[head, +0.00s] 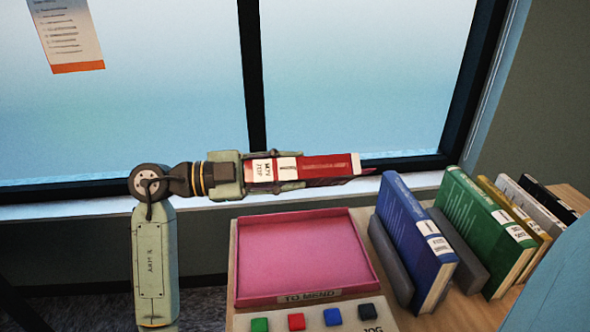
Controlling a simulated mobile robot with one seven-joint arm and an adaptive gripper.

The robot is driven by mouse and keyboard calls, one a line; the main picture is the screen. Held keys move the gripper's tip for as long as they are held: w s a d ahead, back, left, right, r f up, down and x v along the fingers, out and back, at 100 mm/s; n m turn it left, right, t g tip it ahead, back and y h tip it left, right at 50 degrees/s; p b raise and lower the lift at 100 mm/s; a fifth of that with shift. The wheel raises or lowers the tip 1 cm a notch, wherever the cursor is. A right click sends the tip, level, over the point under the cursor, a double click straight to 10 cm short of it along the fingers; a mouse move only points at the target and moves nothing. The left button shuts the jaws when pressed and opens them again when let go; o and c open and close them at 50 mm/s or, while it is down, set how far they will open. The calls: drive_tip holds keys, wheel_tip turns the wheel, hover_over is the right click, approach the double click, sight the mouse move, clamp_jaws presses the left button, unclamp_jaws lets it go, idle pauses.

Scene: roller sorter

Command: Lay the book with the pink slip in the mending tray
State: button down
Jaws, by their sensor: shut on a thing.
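My gripper (290,169) is shut on a red book (325,166) with white spine labels. The book is held level in the air, pointing right, in front of the window. The far side of the book is hidden.
Right of the tray, a blue book (415,240) leans between grey dividers. A green book (487,230) and several others stand further right. Green, red, blue and black buttons (332,316) line the panel in front of the tray. A window frame (252,80) stands behind.

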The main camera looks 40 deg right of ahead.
wheel_tip(320, 180, down, 12)
drive_tip(key=b, duration=0.5)
drive_tip(key=shift+a+r, duration=0.1)
idle(0.4)
drive_tip(key=c, duration=1.1)
unclamp_jaws()
drive_tip(key=shift+b+v, duration=0.95)
drive_tip(key=shift+v, duration=0.8)
drive_tip(key=shift+b+v, duration=1)
drive_tip(key=shift+v, duration=1.8)
